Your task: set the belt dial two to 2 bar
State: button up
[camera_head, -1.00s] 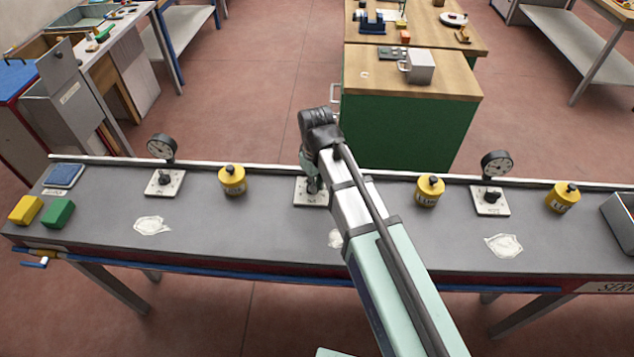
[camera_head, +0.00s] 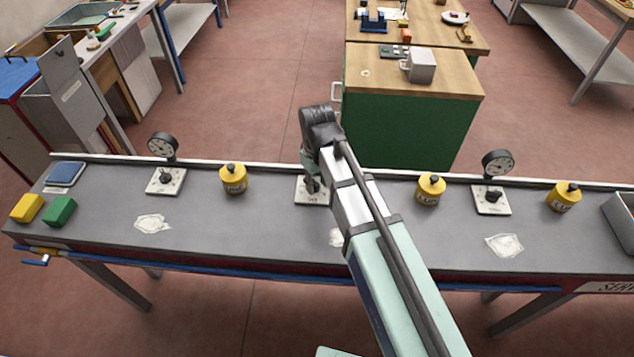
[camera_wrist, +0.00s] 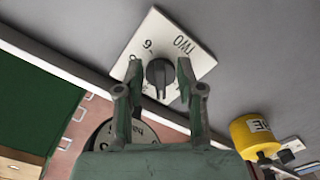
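The belt dial two is a white plate (camera_wrist: 192,47) with a dark round knob (camera_wrist: 160,74). The plate also shows in the head view (camera_head: 313,198), partly covered by my arm. My gripper (camera_wrist: 158,70) is open, with one finger on each side of the knob. I cannot tell whether the fingers touch it. In the head view my gripper (camera_head: 312,182) is over the plate. The pressure gauge (camera_wrist: 106,135) is mostly hidden behind my gripper, so its needle cannot be read.
Similar dials with gauges stand left (camera_head: 166,180) and right (camera_head: 491,199) on the grey bench (camera_head: 255,235). Yellow canisters (camera_head: 233,179) (camera_head: 431,189) flank the middle dial. A yellow canister is near my gripper in the wrist view (camera_wrist: 252,134). A green cabinet (camera_head: 410,125) stands behind.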

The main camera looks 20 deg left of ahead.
aim_at(317, 185)
notch_tip(317, 185, up, 12)
jog(key=shift+f, duration=0.15)
dwell(0.3)
dwell(0.4)
